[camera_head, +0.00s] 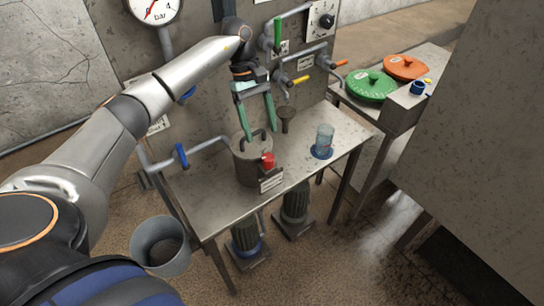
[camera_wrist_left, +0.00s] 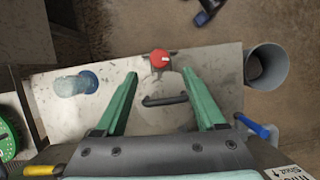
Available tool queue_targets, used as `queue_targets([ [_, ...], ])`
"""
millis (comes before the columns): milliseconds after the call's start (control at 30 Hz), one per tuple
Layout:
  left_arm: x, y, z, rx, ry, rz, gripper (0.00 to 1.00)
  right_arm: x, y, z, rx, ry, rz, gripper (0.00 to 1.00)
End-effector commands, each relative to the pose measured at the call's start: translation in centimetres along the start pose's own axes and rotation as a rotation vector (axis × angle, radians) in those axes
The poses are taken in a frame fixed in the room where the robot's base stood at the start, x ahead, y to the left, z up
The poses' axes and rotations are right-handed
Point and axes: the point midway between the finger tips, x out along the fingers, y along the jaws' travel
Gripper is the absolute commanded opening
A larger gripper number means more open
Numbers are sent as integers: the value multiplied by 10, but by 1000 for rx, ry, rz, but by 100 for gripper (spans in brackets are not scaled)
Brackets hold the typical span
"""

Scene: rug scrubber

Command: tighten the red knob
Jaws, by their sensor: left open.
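The red knob (camera_head: 268,160) sits on the front side of a grey metal canister (camera_head: 245,168) on the steel table. It also shows in the left wrist view (camera_wrist_left: 159,57), just past the fingertips. The canister has a dark handle on its lid, seen between my fingers in the wrist view. My left gripper (camera_head: 260,132) has green fingers, is open and empty, and points down over the canister lid. The knob is beyond the fingers and is not held. My right gripper is not in view.
A wall panel with valve levers rises behind. A grey bucket (camera_head: 160,245) is at the front left. Green (camera_head: 370,85) and orange (camera_head: 404,67) lids lie on the side counter.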

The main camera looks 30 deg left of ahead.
Motion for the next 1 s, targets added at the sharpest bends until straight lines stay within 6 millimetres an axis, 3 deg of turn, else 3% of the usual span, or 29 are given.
queue_targets([
  [200,46,0,2,1,-4,-2,72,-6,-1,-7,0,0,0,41],
  [433,80,0,2,0,-3,-1,72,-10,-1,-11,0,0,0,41],
  [867,90,1,1,0,-1,1,72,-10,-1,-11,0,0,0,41],
  [1000,90,1,1,0,-1,1,56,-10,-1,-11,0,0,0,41],
])
